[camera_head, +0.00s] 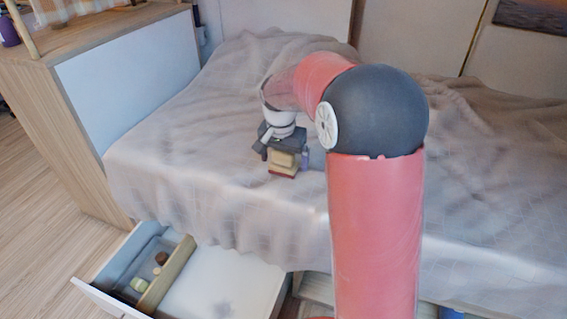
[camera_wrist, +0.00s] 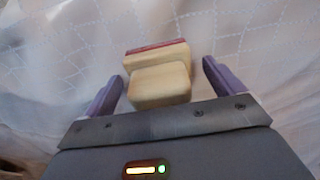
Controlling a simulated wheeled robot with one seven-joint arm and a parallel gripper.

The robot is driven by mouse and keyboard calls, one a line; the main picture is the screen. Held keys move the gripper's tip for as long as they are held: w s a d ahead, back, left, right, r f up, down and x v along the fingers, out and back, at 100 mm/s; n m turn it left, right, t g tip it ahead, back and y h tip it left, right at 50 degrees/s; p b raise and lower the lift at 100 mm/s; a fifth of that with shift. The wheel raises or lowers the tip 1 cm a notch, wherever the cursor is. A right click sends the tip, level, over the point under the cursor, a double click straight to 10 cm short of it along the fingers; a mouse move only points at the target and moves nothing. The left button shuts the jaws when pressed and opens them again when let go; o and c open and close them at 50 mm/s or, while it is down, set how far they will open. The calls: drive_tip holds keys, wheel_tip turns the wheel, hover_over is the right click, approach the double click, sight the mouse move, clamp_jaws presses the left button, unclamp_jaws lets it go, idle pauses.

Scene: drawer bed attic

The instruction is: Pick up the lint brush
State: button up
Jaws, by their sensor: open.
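The lint brush (camera_wrist: 160,72), a pale wooden block-like thing with a dark red strip along its far edge, lies on the bedspread in the wrist view. In the head view the lint brush (camera_head: 283,164) shows just below my gripper, partly covered by it. My gripper (camera_wrist: 163,84) is open, with one purple finger on each side of the brush's near wooden part. Gaps show between the fingers and the wood, and nothing is gripped. In the head view my gripper (camera_head: 287,160) points down over the bed; its far finger is mostly hidden.
The bed (camera_head: 190,185) has a rumpled beige-grey cover with free room around the brush. An open drawer (camera_head: 222,284) below it holds small items behind a wooden divider. A wooden cabinet (camera_head: 75,130) stands at the left. Wooden floor shows at lower left.

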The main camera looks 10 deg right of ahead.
drive_tip(key=c, duration=1.1)
drive_tip(key=shift+r, duration=0.15)
wheel_tip(320, 180, up, 20)
drive_tip(key=p, duration=0.2)
drive_tip(key=o, duration=0.4)
drive_tip(key=shift+c, duration=1.3)
drive_tip(key=shift+f, duration=0.2)
